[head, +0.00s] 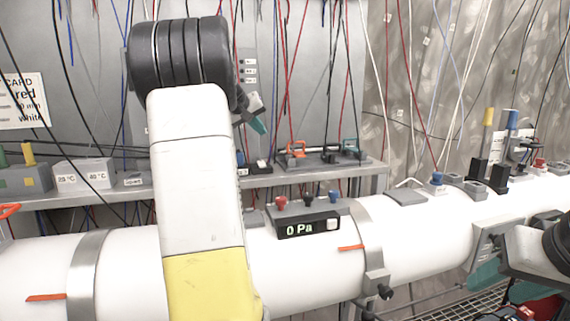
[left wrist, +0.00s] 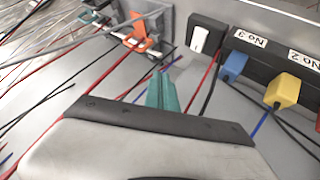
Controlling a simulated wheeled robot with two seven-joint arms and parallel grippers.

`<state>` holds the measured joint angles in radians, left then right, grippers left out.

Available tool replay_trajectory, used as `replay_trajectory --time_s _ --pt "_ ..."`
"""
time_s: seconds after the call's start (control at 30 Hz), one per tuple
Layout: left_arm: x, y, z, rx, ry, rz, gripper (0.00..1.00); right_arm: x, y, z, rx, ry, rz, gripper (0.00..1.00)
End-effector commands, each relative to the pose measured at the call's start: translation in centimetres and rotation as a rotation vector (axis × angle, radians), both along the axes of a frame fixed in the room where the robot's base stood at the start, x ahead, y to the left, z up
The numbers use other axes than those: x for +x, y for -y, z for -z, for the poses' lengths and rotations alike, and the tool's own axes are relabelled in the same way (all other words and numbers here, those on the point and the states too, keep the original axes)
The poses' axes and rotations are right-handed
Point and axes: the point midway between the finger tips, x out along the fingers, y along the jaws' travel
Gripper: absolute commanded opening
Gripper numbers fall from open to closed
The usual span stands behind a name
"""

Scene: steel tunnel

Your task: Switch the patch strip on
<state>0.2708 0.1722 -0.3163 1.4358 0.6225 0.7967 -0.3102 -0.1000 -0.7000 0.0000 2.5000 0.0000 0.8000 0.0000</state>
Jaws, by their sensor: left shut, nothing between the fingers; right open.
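The black patch strip (left wrist: 275,65) crosses the upper right of the left wrist view, with labels "No 3" and "No 2" and a blue plug (left wrist: 234,65) and a yellow plug (left wrist: 283,90) in it. At its left end is a black box with a white rocker switch (left wrist: 199,40). In the head view my arm hides most of the strip. My left gripper (head: 257,125) is shut and empty. Its teal fingertips (left wrist: 162,90) are in front of the switch box, apart from the rocker in the picture. My right gripper (head: 508,283) is open at the lower right, beside the pipe.
A shelf (head: 375,172) runs behind the big white pipe (head: 420,240). The pipe bears a "0 Pa" display (head: 308,226). Orange and green clips (head: 296,148) stand on the shelf right of my left gripper. Many thin cables hang around the arm and cross the wrist view.

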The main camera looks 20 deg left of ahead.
Motion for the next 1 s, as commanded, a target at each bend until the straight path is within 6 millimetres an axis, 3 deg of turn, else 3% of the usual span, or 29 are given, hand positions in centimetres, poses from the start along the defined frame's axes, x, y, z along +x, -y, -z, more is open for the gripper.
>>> replay_trajectory --time_s 0.5,1.0 --pt "0.7 -0.6 6.7 0.000 -0.003 -0.001 0.00 0.0 0.0 0.0 0.000 0.000 0.000 0.48" --pt "0.8 -0.7 7.9 0.002 -0.001 -0.001 0.00 0.0 0.0 0.0 0.000 0.000 0.000 0.48"
